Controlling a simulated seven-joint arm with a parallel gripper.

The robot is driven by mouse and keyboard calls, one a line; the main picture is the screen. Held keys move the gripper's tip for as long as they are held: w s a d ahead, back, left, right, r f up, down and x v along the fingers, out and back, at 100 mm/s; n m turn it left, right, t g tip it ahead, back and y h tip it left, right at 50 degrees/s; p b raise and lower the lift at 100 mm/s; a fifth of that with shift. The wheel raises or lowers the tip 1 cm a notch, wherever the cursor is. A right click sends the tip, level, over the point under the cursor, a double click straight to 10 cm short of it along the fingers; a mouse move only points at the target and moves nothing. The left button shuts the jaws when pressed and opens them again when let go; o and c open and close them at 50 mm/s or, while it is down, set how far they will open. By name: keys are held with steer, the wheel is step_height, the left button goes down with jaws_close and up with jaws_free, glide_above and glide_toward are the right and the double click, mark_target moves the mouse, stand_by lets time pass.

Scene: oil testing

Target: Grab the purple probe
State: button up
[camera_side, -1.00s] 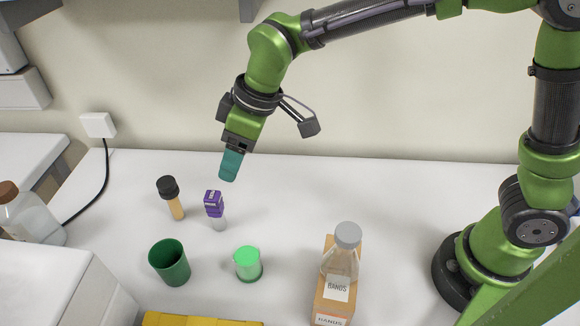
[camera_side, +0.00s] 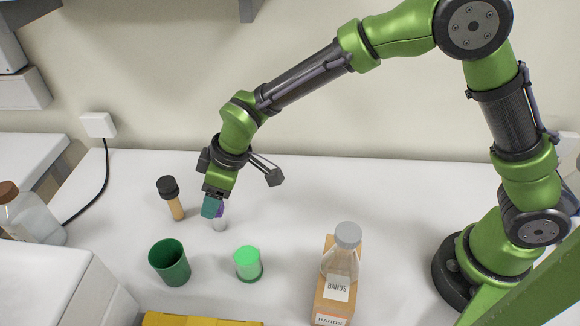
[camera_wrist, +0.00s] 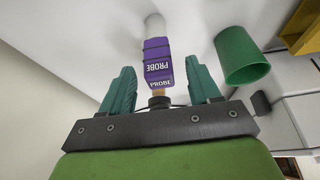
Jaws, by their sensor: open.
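The purple probe (camera_wrist: 158,62) stands on the white table, with a purple block on top marked PROBE and a pale lower body. In the side view the purple probe (camera_side: 219,221) is mostly hidden behind my gripper's teal fingers. My gripper (camera_side: 212,207) is low, right at the probe's purple top. In the wrist view my gripper (camera_wrist: 163,88) has its two teal fingers spread, one on each side of the probe, with gaps on both sides. Nothing is held. Whether the fingertips reach fully around the block is hard to tell.
A black-capped amber vial (camera_side: 172,198) stands close to the left of the gripper. A dark green cup (camera_side: 169,262) and a light green container (camera_side: 248,263) stand in front. A bottle with a grey cap (camera_side: 346,250) is at the right. The table's back middle is clear.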

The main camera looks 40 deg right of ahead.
steer(key=x, duration=0.3)
steer(key=shift+w+f, duration=0.1)
steer(key=shift+f, duration=0.2)
steer(key=c, duration=1.1)
steer(key=shift+r, duration=0.15)
